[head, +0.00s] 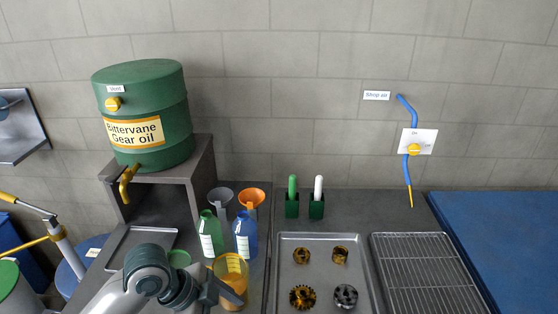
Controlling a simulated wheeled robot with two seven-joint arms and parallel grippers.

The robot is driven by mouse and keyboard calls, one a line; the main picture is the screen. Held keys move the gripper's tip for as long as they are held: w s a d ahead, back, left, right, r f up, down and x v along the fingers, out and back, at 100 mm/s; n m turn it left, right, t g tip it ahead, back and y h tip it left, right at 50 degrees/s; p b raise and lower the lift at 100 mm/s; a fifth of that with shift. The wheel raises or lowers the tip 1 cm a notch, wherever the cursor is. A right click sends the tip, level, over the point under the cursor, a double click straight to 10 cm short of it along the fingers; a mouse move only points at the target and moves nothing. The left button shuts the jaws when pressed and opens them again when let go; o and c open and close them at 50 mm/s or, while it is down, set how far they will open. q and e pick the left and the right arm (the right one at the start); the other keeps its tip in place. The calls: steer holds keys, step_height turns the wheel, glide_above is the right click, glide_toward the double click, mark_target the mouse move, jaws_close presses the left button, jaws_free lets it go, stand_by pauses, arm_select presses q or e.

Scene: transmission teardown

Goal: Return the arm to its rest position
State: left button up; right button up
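My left arm reaches in from the bottom left of the head view. Its dark gripper (226,292) is beside a clear measuring jug (231,266) that holds amber liquid. The gripper overlaps the jug's lower left side in the picture. I cannot tell whether its fingers touch the jug, or whether they are open or shut. My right arm and gripper are not in view.
A green gear oil drum (145,106) with a yellow tap stands on a grey stand (203,165). A green bottle (211,236), a blue bottle (246,234) and two funnels are near the jug. A metal tray (325,248) holds several gears, beside a wire rack (426,270).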

arm_select(q)
steer(key=s+a+f+n+t+y, duration=0.1)
steer(key=s+a+f+n+y, duration=0.2)
steer(key=s+a+f+n, duration=0.45)
steer(key=s+a+f+n+t+y, duration=0.25)
steer(key=s+a+f+n, duration=0.25)
steer(key=s+f+n, duration=0.45)
step_height(320, 180, down, 30)
steer(key=s+f+m+g+b, duration=0.1)
steer(key=s+m+g+b, duration=0.1)
steer(key=b, duration=0.3)
steer(key=s+a+f+b, duration=0.1)
steer(key=s+f+b, duration=0.1)
steer(key=s+f, duration=0.7)
steer(key=s+a+f+g+b, duration=0.1)
steer(key=s+a+f+b, duration=0.1)
steer(key=s+f, duration=0.7)
step_height(320, 180, down, 6)
steer(key=shift+s+r+y+b, duration=0.15)
steer(key=shift+y+b, duration=0.2)
steer(key=shift+b, duration=0.15)
steer(key=shift+a+g, duration=0.1)
steer(key=shift+g, duration=0.15)
